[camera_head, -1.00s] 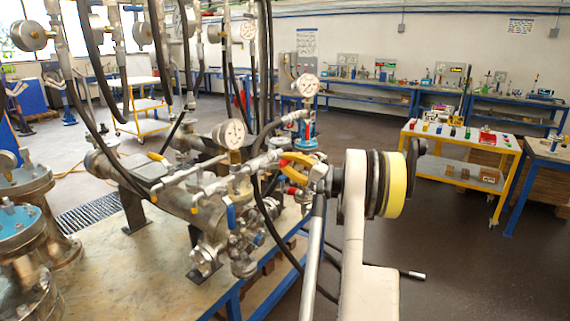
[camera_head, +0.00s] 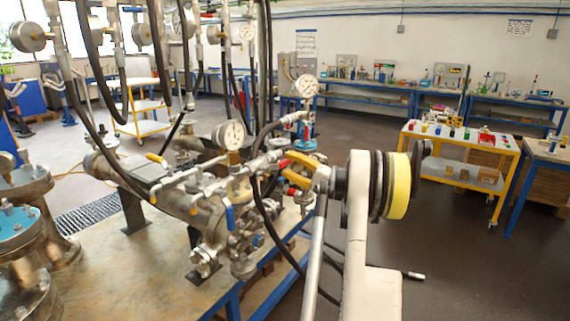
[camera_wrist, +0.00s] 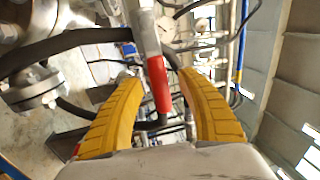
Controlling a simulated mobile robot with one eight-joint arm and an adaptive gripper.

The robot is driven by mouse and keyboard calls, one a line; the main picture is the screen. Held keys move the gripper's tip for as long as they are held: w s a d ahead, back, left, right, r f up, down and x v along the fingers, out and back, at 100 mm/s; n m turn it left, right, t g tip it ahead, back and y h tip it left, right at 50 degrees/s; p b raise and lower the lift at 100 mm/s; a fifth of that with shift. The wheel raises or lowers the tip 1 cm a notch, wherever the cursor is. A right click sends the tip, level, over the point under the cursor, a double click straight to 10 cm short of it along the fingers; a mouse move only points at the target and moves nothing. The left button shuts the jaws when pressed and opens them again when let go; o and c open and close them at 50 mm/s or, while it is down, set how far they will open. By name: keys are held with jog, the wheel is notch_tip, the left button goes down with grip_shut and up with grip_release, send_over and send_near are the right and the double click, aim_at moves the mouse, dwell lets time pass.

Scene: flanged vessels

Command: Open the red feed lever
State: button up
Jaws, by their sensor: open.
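The red feed lever (camera_wrist: 158,84) shows in the wrist view as a red sleeve on a metal bar, pointing down the picture between the two yellow fingers. In the head view a small bit of red (camera_head: 284,163) shows at my gripper's fingers. My gripper (camera_head: 288,175) is beside the pipework at the near end of the horizontal steel vessel (camera_head: 205,215). In the wrist view my gripper (camera_wrist: 154,82) is open, with a finger on each side of the lever and gaps visible. The lever's joint with its valve is not clear.
Black hoses (camera_head: 262,120) hang close to my gripper, and one crosses behind the lever in the wrist view. A pressure gauge (camera_head: 231,134) and a blue-handled valve (camera_head: 230,217) are to the left. Open floor lies to the right, before a yellow cart (camera_head: 510,150).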

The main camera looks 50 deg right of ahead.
jog(key=a+v, duration=0.1)
jog(key=v, duration=0.9)
jog(key=shift+s+d, duration=0.2)
jog(key=shift+d, duration=0.25)
